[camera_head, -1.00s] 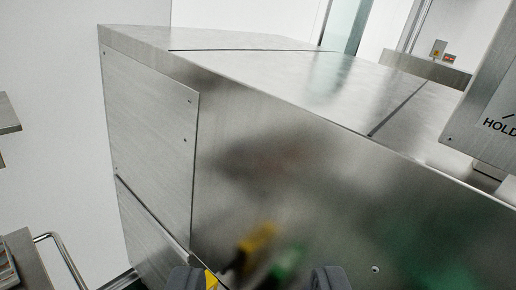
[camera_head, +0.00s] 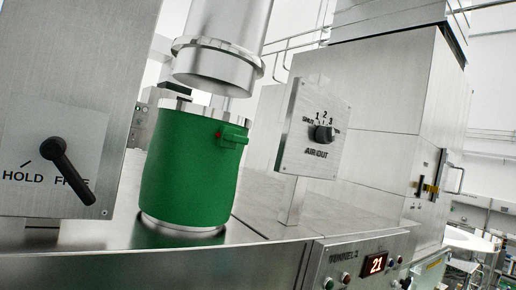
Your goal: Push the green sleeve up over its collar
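The green sleeve (camera_head: 190,165) stands upright on the steel deck, left of the middle. A small green block with a red spot (camera_head: 232,136) sticks out of its upper right side. A bright metal rim shows at its top and another at its foot. Above it hangs a wide steel pipe with a flanged collar (camera_head: 216,64). The sleeve's top is below the pipe's lower end, with a gap between them. My gripper is not in view, so nothing shows of what it holds.
A HOLD/FREE panel with a black lever (camera_head: 68,168) stands at the left. An AIR/OUT panel with a black knob (camera_head: 323,133) stands right of the sleeve. A front console (camera_head: 350,268) has a red display reading 21. Bare deck lies between sleeve and AIR/OUT panel.

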